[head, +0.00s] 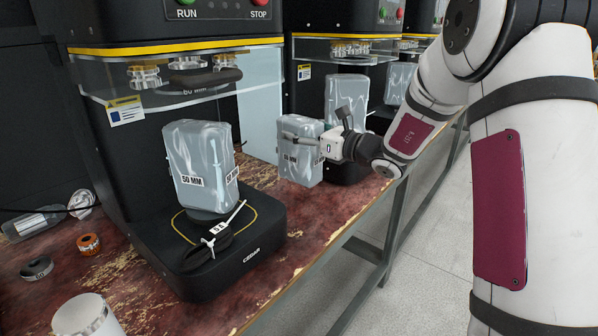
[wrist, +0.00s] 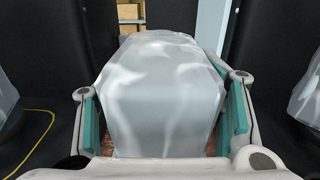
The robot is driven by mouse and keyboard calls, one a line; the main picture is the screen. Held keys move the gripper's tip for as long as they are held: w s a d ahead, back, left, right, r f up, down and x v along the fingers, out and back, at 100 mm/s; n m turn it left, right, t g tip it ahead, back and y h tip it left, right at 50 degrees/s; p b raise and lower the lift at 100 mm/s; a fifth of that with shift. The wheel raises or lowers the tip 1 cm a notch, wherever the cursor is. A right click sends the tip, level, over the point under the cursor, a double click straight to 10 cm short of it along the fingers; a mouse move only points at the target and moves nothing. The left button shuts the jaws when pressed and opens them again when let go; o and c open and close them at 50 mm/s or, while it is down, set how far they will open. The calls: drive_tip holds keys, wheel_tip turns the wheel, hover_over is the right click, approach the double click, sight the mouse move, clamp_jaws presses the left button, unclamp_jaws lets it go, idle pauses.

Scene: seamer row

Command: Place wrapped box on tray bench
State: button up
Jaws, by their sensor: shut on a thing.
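The box is upright between the first and second machines. I cannot tell whether its base touches the worn red bench below. In the wrist view the wrapped box (wrist: 163,100) fills the space between the teal finger pads. No tray bench can be made out in these views.
Another wrapped box (head: 197,160), marked 50 MM, stands on the near black machine (head: 262,252). A third (head: 346,95) stands at the second machine. The worn red bench (head: 325,215) holds a white cup (head: 85,316) and orange ring (head: 88,243). Floor (head: 430,260) is clear at right.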

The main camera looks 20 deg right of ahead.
sight(301, 156)
wheel_tip(301, 156, down, 7)
drive_tip(key=shift+r+b, duration=0.2)
drive_tip(key=shift+b, duration=0.8)
drive_tip(key=shift+f, duration=0.1)
drive_tip(key=o, duration=2)
drive_tip(key=shift+f, duration=0.1)
